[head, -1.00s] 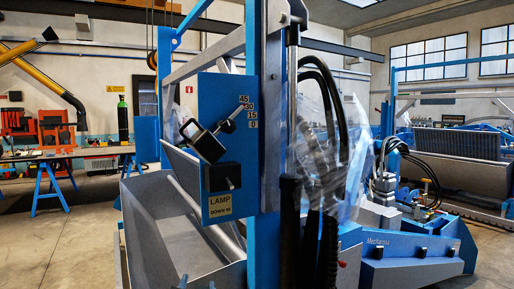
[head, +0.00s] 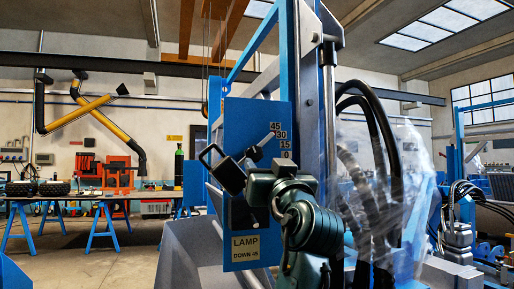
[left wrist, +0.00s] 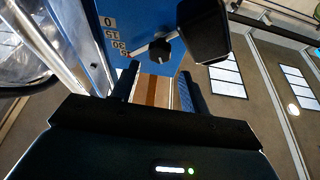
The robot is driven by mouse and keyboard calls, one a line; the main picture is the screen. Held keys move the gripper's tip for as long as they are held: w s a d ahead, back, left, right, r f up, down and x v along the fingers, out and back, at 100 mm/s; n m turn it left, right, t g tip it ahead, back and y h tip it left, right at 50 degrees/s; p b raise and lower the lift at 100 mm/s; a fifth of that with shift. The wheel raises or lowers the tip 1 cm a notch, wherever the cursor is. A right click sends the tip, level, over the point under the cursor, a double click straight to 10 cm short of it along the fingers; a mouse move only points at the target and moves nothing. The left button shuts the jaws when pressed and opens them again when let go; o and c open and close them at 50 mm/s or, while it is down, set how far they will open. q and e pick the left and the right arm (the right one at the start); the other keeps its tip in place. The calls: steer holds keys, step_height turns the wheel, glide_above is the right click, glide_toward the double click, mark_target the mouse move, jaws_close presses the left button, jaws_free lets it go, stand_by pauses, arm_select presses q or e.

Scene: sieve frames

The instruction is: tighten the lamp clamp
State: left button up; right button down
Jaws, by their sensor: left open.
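The lamp (head: 228,176) is a dark box with a wire-like frame, tilted in front of a blue upright panel (head: 238,115). A black clamp knob (head: 254,154) sits beside it, with a pale rod (head: 266,139) pointing up toward the 45 and 30 marks. My left arm covers the panel's lower right. In the left wrist view my left gripper (left wrist: 156,90) is open and empty. The knob (left wrist: 160,50) shows beyond and between its fingers, apart from them; the lamp (left wrist: 204,30) is to its right. In the head view the fingertips cannot be made out. My right gripper is not visible.
A yellow label (head: 246,248) reads LAMP DOWN 45. Black hoses (head: 375,125) and a clear sheet (head: 410,185) hang right of the panel. A grey trough (head: 190,252) lies below left. A workbench (head: 90,196) stands far back at left.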

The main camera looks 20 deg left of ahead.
mark_target(256, 155)
arm_select(q)
steer(key=p+x, duration=0.3)
steer(key=x, duration=0.3)
steer(key=shift+w+a+r, duration=0.15)
steer(key=shift+r, duration=0.15)
steer(key=shift+w+a+p, duration=0.35)
steer(key=shift+w, duration=0.25)
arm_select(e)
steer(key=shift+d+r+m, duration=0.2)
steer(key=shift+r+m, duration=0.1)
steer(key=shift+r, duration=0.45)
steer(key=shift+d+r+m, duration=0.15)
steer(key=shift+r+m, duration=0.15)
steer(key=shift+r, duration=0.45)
arm_select(q)
steer(key=shift+c, duration=0.3)
steer(key=c, duration=0.7)
